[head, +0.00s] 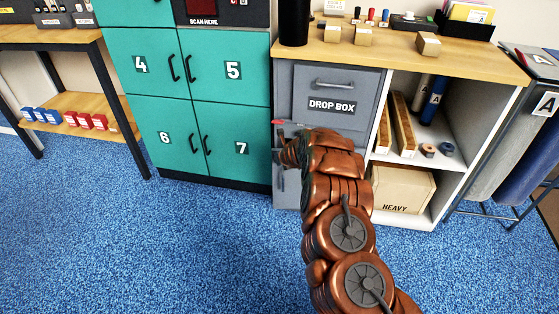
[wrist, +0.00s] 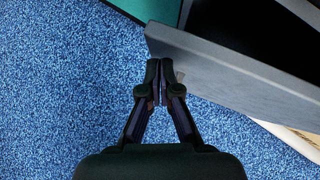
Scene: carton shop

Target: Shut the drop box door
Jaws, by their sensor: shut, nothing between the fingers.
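The grey drop box (head: 335,83) stands in the middle of the head view, with a "DROP BOX" label and a bar handle on its upper front. My arm hides much of its lower front. In the wrist view a thick grey panel (wrist: 235,72), seen along its edge, runs slantwise with a dark opening behind it, so the door looks ajar. My gripper (wrist: 160,68) is shut and empty, its fingertips close by the panel's near edge; I cannot tell whether they touch. In the head view my gripper is mostly hidden by my own arm.
Teal lockers (head: 153,85) stand directly left of the drop box. An open shelf unit with a "HEAVY" carton (head: 403,193) is on the right. A wooden counter (head: 480,62) with small boxes runs above. The blue carpet (head: 180,250) in front is clear.

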